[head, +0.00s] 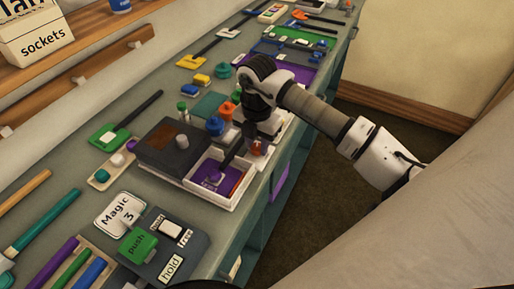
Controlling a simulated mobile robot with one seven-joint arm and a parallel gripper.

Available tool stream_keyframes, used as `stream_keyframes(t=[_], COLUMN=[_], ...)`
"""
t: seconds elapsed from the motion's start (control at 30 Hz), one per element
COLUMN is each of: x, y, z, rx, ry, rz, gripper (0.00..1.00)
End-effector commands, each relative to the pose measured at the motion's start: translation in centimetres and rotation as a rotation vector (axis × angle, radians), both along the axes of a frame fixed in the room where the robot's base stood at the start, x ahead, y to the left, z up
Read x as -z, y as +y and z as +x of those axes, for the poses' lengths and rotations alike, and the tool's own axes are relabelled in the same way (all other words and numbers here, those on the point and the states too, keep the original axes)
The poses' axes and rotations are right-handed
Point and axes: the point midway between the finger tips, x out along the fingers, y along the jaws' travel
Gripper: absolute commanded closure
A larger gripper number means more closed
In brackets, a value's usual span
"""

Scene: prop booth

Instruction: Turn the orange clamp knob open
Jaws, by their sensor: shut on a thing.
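My gripper (257,139) reaches down at the front edge of the bench, in the middle of the head view. It is shut on a small orange piece, which I take to be the orange clamp knob (258,148). Only a little orange shows below the dark gripper body. The fingers and most of the knob are hidden or too small to make out, so I cannot tell how far the knob is turned. A white part sits around its foot.
Left of my gripper is an open white box (204,199) with a purple floor, and a dark grey box (158,162) beside it. Another orange piece (228,109) and a blue knob (214,125) stand close behind. A green push button (138,245) is at the near end.

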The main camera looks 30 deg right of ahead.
Motion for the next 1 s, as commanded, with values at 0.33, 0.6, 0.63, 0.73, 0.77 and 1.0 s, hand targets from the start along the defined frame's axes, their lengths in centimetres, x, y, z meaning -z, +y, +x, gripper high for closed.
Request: stream_keyframes(t=[0.33,0.6,0.63,0.73,0.77,1.0], x=[0.63,0.45,0.45,0.37,0.35,0.24], y=[-0.06,-0.05,-0.04,-0.02,-0.02,-0.03], z=[0.07,0.10,0.10,0.11,0.11,0.12], rx=[-0.316,-0.571,-0.600,-0.695,-0.724,-0.952], ry=[-0.003,-0.004,-0.004,-0.005,-0.005,-0.004], rz=[-0.005,-0.004,-0.003,-0.003,-0.003,-0.003], gripper=[0.92,0.92,0.92,0.92,0.92,0.92])
